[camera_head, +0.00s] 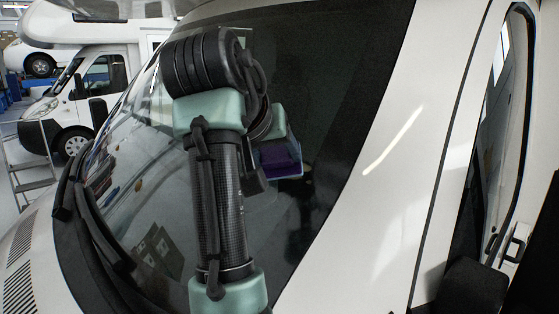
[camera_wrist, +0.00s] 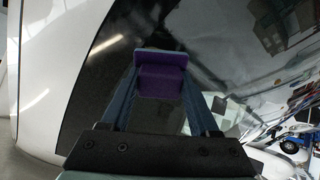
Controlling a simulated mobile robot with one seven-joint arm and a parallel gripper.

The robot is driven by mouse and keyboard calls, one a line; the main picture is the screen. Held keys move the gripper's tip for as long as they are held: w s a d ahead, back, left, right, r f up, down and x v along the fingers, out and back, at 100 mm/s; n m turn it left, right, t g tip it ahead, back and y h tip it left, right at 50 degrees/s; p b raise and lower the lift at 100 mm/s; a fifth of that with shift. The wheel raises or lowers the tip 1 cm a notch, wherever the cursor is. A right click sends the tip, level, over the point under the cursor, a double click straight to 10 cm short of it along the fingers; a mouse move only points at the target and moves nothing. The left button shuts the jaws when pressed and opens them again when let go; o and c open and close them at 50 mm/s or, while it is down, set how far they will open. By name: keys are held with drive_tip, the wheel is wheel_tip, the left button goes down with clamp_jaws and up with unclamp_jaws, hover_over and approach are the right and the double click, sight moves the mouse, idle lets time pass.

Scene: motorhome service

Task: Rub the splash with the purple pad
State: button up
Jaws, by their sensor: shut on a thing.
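The purple pad (camera_head: 279,157) is at the windscreen (camera_head: 330,75) in the head view, on the right side of my arm. In the wrist view the pad (camera_wrist: 162,78) sits between the two blue fingers of my gripper (camera_wrist: 160,95), which is shut on it. The pad's far face is toward the dark glass. I cannot tell whether it touches. I cannot make out a clear splash. A small tan spot (camera_head: 139,184) shows on the glass left of my arm, and its nature is unclear. My arm hides part of the glass.
The white motorhome pillar (camera_head: 385,180) borders the glass on the right. A side mirror (camera_head: 470,289) is at lower right. Black wipers (camera_head: 85,220) lie along the lower left glass edge. Another motorhome (camera_head: 90,85) and a step ladder (camera_head: 30,165) stand at left.

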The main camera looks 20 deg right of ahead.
sight(283, 164)
drive_tip(key=shift+s+a+r, duration=0.35)
drive_tip(key=shift+r, duration=0.05)
drive_tip(key=shift+v, duration=1.55)
drive_tip(key=shift+x, duration=3.1)
drive_tip(key=shift+x, duration=1.2)
drive_tip(key=shift+s+d, duration=1.35)
drive_tip(key=shift+d, duration=0.25)
